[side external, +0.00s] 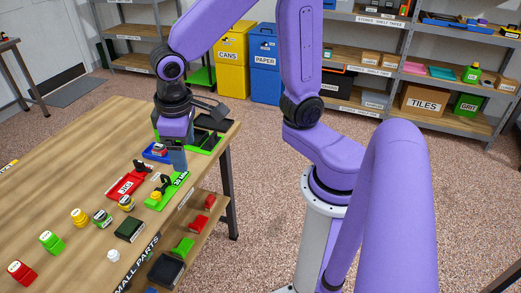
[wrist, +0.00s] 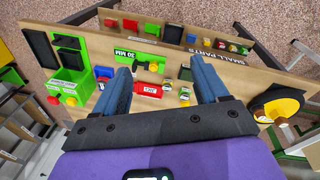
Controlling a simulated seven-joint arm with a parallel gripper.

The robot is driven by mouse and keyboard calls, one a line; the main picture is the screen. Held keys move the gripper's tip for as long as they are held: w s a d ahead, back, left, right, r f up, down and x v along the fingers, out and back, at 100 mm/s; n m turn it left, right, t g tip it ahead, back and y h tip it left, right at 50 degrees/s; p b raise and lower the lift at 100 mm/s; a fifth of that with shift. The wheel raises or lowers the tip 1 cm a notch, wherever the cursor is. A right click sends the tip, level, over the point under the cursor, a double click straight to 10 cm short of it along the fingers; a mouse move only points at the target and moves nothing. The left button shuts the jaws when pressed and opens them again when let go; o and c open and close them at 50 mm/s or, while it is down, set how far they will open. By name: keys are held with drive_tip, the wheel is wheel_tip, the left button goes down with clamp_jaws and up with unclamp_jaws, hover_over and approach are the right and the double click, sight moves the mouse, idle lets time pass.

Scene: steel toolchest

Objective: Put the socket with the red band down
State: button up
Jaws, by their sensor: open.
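My gripper (wrist: 163,88) is open, its two blue fingers wide apart with nothing held between them. In the side view my gripper (side external: 178,160) hangs over the table near its right edge, by the green tray. I cannot make out a socket with a red band for certain. A red labelled tray (side external: 128,186) lies on the table, left of the gripper; in the wrist view this red tray (wrist: 148,90) shows between the fingers. A green 30 MM tray (side external: 168,191) holds small yellow and black pieces. A blue tray (side external: 148,154) with a red piece lies behind.
A dark box (side external: 130,230) lies near the front edge. A lower shelf (side external: 196,228) holds bins. Bare wood (side external: 60,180) is open at left.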

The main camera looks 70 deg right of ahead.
drive_tip(key=s+d+n, duration=0.2)
drive_tip(key=s+n, duration=0.2)
drive_tip(key=s, duration=0.4)
drive_tip(key=s+d+n+g+y, duration=0.1)
drive_tip(key=s+d+n, duration=0.1)
drive_tip(key=s+n, duration=0.2)
drive_tip(key=s, duration=0.3)
drive_tip(key=shift+s+d+n+y, duration=0.3)
drive_tip(key=shift+s, duration=0.05)
